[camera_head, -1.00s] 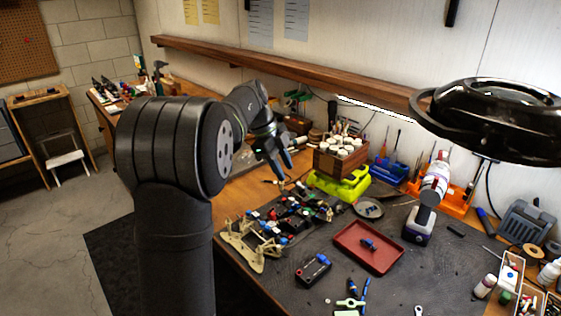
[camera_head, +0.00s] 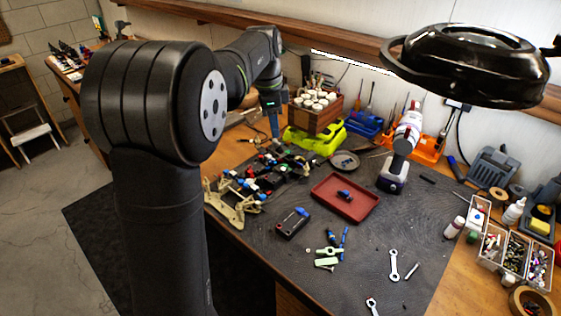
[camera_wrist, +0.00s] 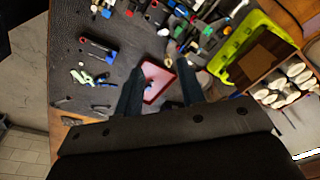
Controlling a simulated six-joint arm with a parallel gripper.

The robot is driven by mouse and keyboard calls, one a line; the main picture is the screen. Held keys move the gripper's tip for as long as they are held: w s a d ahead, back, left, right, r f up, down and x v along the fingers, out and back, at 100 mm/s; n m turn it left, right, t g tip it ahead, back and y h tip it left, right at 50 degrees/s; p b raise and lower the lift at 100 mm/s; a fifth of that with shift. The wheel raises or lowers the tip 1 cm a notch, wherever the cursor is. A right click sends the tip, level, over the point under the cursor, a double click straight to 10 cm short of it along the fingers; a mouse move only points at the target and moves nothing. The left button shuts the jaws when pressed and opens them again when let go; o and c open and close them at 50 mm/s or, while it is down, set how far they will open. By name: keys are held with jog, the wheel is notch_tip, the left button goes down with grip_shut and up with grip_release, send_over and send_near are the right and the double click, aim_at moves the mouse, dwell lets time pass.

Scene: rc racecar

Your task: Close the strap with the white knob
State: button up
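The racecar chassis (camera_head: 262,176) lies on the dark mat at the left, with red, blue and white parts on it. It also shows at the top of the wrist view (camera_wrist: 160,14). A small white round piece (camera_wrist: 164,60) shows in the wrist view; I cannot tell whether it is the strap's knob. The strap itself is too small to make out. My gripper (camera_head: 273,122) is above the bench behind the chassis, fingers pointing down. In the wrist view its two dark fingers (camera_wrist: 159,88) are apart with nothing held between them.
A red tray (camera_head: 345,197) lies right of the chassis, and a black box with a blue end (camera_head: 292,222) in front. A wooden box of white-capped bottles (camera_head: 318,110) and a yellow-green body (camera_head: 316,138) stand behind. A black lamp (camera_head: 470,60) hangs at right.

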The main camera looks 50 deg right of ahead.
aim_at(282, 168)
jog(key=d+f+n, duration=0.1)
jog(key=f, duration=0.4)
jog(key=f+n+t, duration=0.1)
jog(key=f, duration=0.5)
jog(key=d+f+n+t, duration=0.1)
jog(key=f+n, duration=0.1)
jog(key=f, duration=0.3)
jog(key=shift+s+d+f, duration=0.15)
jog(key=shift+s+d, duration=0.2)
grip_shut()
